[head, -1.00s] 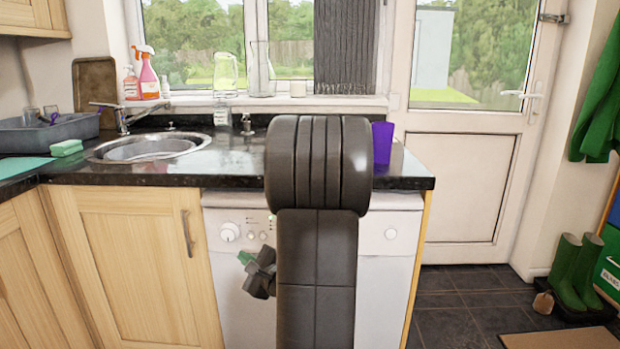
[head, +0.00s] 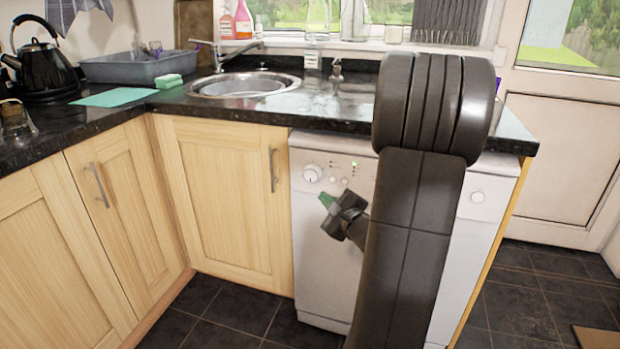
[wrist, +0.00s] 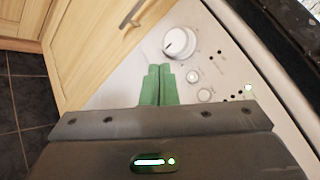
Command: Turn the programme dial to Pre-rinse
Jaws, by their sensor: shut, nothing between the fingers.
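The programme dial is a round white knob (head: 312,173) at the left of the white dishwasher's (head: 330,240) top panel. In the wrist view the dial (wrist: 180,43) has a dark pointer mark toward its lower left. My gripper (head: 326,199) is in front of the panel, a little below and right of the dial. In the wrist view its two green fingers (wrist: 159,70) are together and empty, their tips just below and left of the dial, with no clear contact. The panel's lettering is too small to read.
Two small round buttons (wrist: 193,76) and several indicator dots, one lit, are beside the dial. A wooden cupboard door (head: 225,200) adjoins the dishwasher on the left. The dark worktop (head: 330,115) overhangs above. Tiled floor (head: 235,318) in front is clear.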

